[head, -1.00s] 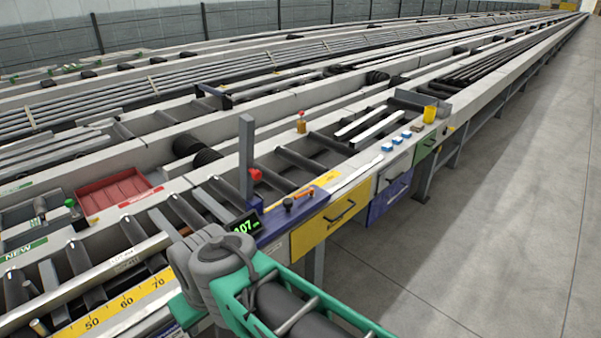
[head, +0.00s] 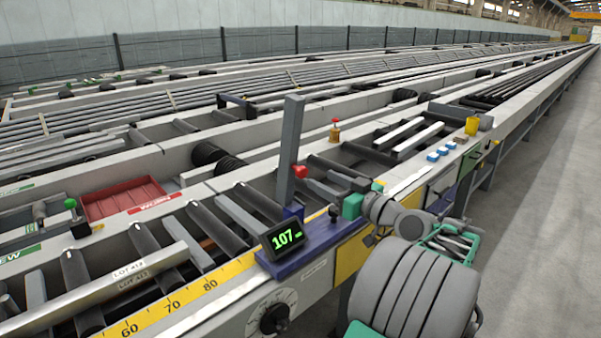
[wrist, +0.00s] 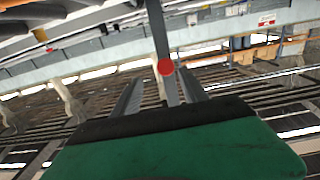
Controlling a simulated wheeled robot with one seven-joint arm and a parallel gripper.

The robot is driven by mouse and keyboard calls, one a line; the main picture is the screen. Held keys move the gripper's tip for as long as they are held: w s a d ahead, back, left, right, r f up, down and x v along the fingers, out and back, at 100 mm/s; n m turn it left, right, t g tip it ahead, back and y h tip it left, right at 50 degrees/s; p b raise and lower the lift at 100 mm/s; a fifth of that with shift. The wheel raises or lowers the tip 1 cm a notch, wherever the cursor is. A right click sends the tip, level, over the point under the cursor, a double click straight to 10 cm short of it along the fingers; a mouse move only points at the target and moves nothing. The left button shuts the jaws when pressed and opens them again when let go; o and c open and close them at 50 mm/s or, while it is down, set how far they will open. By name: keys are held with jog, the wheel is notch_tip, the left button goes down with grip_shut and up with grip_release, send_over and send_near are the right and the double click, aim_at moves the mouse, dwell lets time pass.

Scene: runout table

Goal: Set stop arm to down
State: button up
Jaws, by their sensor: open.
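The stop arm (head: 291,140) is a grey flat bar standing upright from a blue base plate (head: 313,243) at the table's near edge. A red knob (head: 300,171) sticks out from its side. My gripper (head: 318,181) is just right of the bar, with its grey fingers pointing left toward the knob. In the wrist view the two fingers (wrist: 160,92) are apart with nothing held. There the red knob (wrist: 166,67) appears between and beyond the fingertips, in front of the bar (wrist: 159,35). I cannot tell the exact gap to the knob.
A yellow scale (head: 190,293), a dial (head: 273,318) and a red tray (head: 125,197) are nearby. Blue blocks (head: 438,154) and a yellow cup (head: 472,126) lie farther right. Clear floor runs along the right side.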

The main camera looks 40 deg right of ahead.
aim_at(305, 174)
jog(key=w+p, duration=0.1)
jog(key=w, duration=0.2)
jog(key=w+a+p, duration=0.1)
jog(key=w+p, duration=0.1)
jog(key=w, duration=0.2)
jog(key=shift+w+a, duration=0.1)
jog(key=shift+a, duration=0.1)
jog(key=shift+w, duration=0.35)
grip_shut()
jog(key=shift+d, duration=0.15)
dwell(0.6)
